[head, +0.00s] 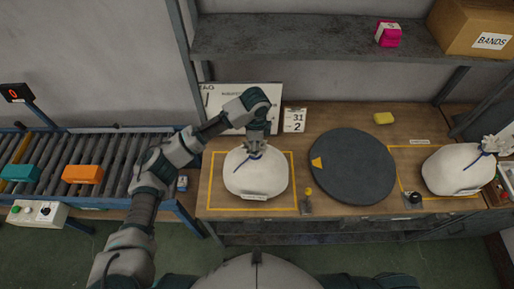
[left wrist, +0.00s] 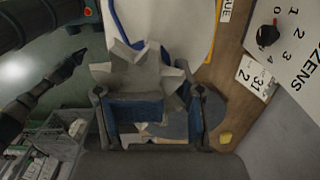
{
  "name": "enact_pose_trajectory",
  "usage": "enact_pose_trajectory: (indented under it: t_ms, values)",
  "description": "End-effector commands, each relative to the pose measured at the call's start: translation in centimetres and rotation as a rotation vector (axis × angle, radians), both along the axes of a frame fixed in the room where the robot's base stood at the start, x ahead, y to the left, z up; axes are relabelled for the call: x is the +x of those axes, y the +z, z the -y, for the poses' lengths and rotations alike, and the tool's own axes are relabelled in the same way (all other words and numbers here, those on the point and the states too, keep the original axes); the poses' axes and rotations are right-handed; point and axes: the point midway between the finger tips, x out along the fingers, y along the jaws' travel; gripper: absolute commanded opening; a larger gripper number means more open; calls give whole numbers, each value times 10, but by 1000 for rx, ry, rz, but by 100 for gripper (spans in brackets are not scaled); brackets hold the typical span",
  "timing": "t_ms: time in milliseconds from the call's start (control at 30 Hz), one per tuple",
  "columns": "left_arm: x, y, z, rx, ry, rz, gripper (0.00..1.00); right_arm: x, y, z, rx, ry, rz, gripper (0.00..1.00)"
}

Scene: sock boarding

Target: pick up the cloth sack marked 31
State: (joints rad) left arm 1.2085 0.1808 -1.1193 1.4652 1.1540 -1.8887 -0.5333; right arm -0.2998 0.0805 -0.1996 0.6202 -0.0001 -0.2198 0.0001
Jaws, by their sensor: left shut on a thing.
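A white cloth sack (head: 256,178) with a gathered neck and a blue tie is over the left yellow-outlined area of the wooden bench. Its front label is too small to read. My left gripper (head: 255,146) is above it, pointing down, shut on the gathered neck. In the left wrist view the pale neck (left wrist: 138,75) is between the fingers (left wrist: 152,125), with the sack body (left wrist: 165,22) beyond. A card reading 31 and 2 (head: 294,119) stands behind the sack. A second white sack (head: 455,170) with a blue tie sits at the right. My right gripper is not in view.
A dark round turntable (head: 351,167) with a yellow triangle lies between the sacks. A yellow block (head: 384,118) lies behind it. A shelf (head: 290,38) with a pink box (head: 388,35) and a BANDS carton (head: 472,28) overhangs the bench. A roller conveyor (head: 115,160) is at the left.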

Motion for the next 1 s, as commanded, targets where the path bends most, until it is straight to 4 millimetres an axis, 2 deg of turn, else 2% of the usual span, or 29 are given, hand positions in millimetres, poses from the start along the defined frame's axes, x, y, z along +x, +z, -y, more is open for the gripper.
enact_pose_trajectory:
  t_ms: [167, 467, 667, 900, 1000]
  values:
    - [0, 10, 0, 3, 2, -1, 0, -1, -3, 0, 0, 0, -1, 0]
    - [-28, 15, 9, 0, -5, 2, 0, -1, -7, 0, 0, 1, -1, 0]
    - [-64, 19, 19, -1, -6, 4, 0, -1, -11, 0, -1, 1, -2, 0]
    - [-119, 26, 34, -2, -7, 6, 0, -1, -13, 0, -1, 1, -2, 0]
    - [-136, 27, 38, 0, -6, 4, 0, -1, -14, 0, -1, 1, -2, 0]
